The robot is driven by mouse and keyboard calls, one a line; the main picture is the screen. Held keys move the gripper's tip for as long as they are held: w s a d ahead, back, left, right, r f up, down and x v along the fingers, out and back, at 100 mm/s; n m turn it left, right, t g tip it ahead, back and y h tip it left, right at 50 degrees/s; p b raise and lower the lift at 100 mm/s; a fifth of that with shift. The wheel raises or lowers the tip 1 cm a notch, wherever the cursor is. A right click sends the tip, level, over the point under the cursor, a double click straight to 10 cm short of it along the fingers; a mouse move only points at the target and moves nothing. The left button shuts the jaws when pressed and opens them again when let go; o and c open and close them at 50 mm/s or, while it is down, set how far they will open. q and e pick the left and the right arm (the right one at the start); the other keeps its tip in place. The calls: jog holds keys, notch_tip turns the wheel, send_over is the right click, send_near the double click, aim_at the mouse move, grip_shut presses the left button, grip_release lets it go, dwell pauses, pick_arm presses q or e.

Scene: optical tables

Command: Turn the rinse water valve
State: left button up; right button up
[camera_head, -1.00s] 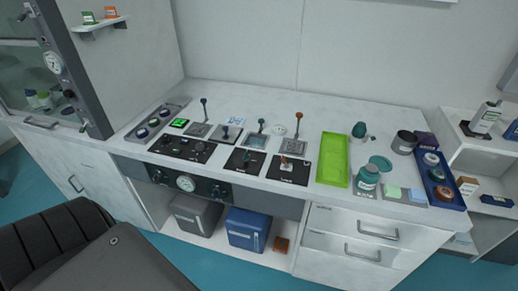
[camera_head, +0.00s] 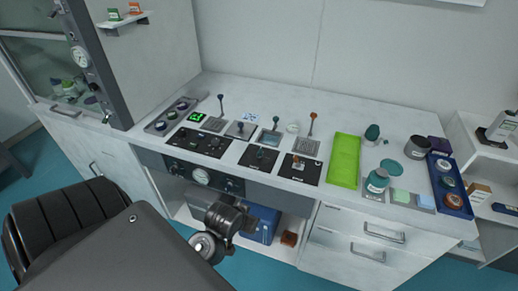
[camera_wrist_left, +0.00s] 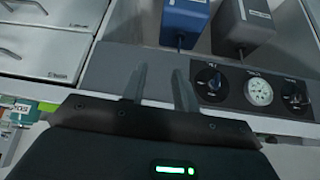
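The front panel under the counter carries a round gauge (camera_head: 201,177) between two dark knobs, the left one (camera_head: 174,167) and the right one (camera_head: 229,187). In the left wrist view, which looks upside down, the gauge (camera_wrist_left: 258,92) sits between two black knobs (camera_wrist_left: 212,82) (camera_wrist_left: 294,96). I cannot read which control is the rinse water valve. My left gripper (camera_wrist_left: 160,85) is open and empty, its fingers apart and pointing at the panel's blank part, beside the knobs. A dark part of my arm shows below the panel in the head view. My right gripper is not in view.
A blue box (camera_head: 263,223) stands on the shelf below. Drawers (camera_head: 354,247) lie to the right.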

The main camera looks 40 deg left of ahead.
pick_arm(q)
jog(key=w+a+r+n+t+y, duration=0.3)
jog(key=w+a+r+n, duration=0.3)
jog(key=w+a+r, duration=0.35)
jog(key=a+r+n+g+y, duration=0.1)
jog(key=a+r+n+y, duration=0.1)
jog(key=a+r+n, duration=0.35)
jog(key=w+a+r+n+g+y, duration=0.1)
jog(key=a+r+n+y, duration=0.1)
jog(key=a+n, duration=0.55)
jog(key=a+r+n+g+y, duration=0.1)
jog(key=a+r+n+y, duration=0.1)
jog(key=a+r+n, duration=0.4)
jog(key=n+g+h, duration=0.2)
jog(key=n+h, duration=0.7)
jog(key=n, duration=0.3)
send_near(260, 150)
jog(key=b+x, duration=0.2)
jog(key=x, duration=0.5)
jog(key=shift+a+f, duration=0.1)
jog(key=shift+f, duration=0.1)
jog(key=shift+w+f, duration=0.3)
jog(key=shift+f, duration=0.3)
